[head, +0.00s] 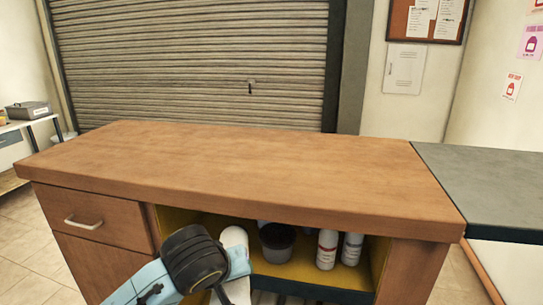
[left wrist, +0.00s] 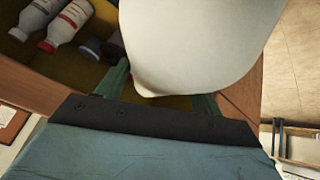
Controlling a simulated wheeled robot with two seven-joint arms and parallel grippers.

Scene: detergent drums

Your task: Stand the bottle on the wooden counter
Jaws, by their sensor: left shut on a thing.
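The wooden counter (head: 235,170) has a wide, bare top in the head view. My left gripper (head: 238,262) is in front of the counter, below the top's front edge, by the open shelf. It is shut on a white bottle (head: 234,237), partly hidden behind the gripper in the head view. In the left wrist view the bottle (left wrist: 195,45) fills the upper middle, between the green fingers of the gripper (left wrist: 163,96). Its far end is cut off by the frame. My right gripper is not in view.
The yellow-lined shelf under the top holds a dark tub (head: 277,243) and white bottles with red (head: 327,250) and grey (head: 351,249) labels. A grey counter (head: 490,185) adjoins on the right. A drawer (head: 95,215) is at the left. The whole countertop is free.

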